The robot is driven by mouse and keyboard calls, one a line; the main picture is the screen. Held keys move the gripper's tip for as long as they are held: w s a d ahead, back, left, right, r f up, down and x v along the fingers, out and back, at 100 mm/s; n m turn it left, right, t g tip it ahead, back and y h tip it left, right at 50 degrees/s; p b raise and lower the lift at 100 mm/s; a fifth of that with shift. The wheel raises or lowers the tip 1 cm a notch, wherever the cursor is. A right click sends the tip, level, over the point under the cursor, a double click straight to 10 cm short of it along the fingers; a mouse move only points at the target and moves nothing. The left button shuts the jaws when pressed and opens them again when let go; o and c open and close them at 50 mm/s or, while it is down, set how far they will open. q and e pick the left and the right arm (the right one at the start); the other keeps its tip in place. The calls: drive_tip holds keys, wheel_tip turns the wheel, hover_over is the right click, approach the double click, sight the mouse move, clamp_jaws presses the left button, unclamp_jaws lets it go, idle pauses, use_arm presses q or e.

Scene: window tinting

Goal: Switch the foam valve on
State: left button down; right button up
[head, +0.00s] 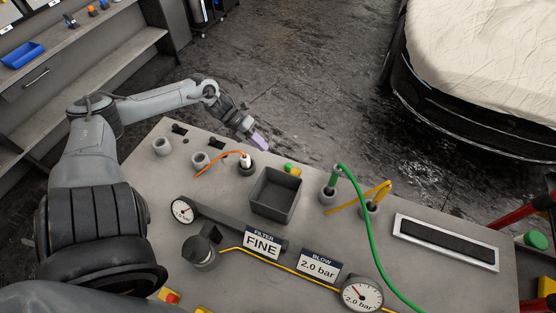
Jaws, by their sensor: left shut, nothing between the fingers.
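My left gripper (254,137) is over the far edge of the grey bench (140,165), past the white nozzle. It is shut with nothing between its fingers, and its tips look pale lilac. No part is labelled as the foam valve, and I cannot tell which one it is. Small black fittings (180,128) stand along the far left edge of the bench. An orange hose (216,161) runs to a white nozzle (245,161) in a dark holder just in front of the gripper. My right gripper is not in view.
A grey bin (276,194) stands mid-bench. Green (364,220) and yellow (350,205) hoses stand right of it. A FINE sign (261,244), a 2.0 bar sign (319,265) and gauges (361,294) are nearer. A covered car (490,60) is beyond; the floor between is clear.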

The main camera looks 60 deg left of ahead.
sight(289, 165)
use_arm(q)
drive_tip(key=b+x, duration=0.2)
drive_tip(key=x, duration=0.5)
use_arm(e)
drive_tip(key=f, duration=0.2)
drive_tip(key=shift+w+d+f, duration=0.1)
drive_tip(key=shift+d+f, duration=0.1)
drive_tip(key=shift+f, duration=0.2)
use_arm(q)
drive_tip(key=shift+b+x, duration=0.4)
drive_tip(key=shift+x, duration=0.55)
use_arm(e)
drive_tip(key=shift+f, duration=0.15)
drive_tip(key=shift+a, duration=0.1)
use_arm(q)
drive_tip(key=w+d, duration=0.1)
drive_tip(key=w+d+b, duration=0.1)
drive_tip(key=shift+w+d, duration=0.15)
drive_tip(key=shift+d, duration=0.2)
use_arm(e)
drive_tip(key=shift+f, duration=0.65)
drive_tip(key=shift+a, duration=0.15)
